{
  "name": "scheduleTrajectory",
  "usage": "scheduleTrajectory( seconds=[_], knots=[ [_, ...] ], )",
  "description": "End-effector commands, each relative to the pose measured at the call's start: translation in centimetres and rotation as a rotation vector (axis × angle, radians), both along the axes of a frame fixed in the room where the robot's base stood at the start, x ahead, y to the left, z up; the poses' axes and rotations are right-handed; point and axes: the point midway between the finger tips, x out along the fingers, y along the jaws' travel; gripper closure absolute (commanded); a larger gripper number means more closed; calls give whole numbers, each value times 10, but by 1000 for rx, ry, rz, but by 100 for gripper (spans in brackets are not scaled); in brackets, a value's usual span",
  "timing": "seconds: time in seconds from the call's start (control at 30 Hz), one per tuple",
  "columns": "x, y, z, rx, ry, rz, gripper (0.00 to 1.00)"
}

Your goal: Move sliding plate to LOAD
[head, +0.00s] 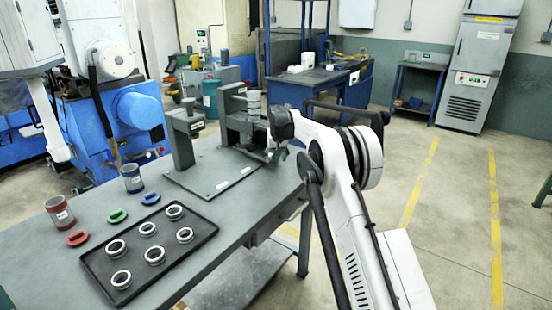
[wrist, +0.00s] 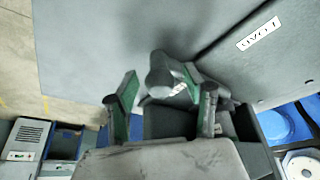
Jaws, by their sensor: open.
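The grinder fixture (head: 240,118) stands on a dark base plate (head: 205,184) with two small white labels, at the far end of the bench. In the wrist view a label reading LOAD (wrist: 258,33) lies upside down on the grey surface. My gripper (head: 273,152) is beside the fixture's right side, low over the bench. In the wrist view my gripper (wrist: 161,82) is open, its green-padded fingers on either side of a grey rounded knob (wrist: 160,68). I cannot tell whether they touch it. A dark block (wrist: 170,122), possibly the sliding plate, is partly hidden behind the fingers.
A black tray (head: 98,262) with several metal rings lies on the near bench (head: 215,220). Red and blue cups (head: 60,213) and small coloured loops stand left of it. A second grey upright (head: 183,145) stands left of the fixture. Open floor lies right of my arm.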

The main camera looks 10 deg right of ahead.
Motion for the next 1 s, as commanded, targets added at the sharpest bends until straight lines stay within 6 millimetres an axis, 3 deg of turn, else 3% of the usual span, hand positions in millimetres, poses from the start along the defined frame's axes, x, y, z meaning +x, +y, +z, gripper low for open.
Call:
scheduleTrajectory(
  seconds=[0.23, 0.57, 0.87, 1.0],
  knots=[
    [0, 0, 0, 0, 0, 0, 55],
    [0, 0, 0, 0, 0, 0, 99],
    [0, -1, 0, -1, 0, -1, 100],
    [-6, -11, -1, -1, 0, -17, 100]
  ],
)
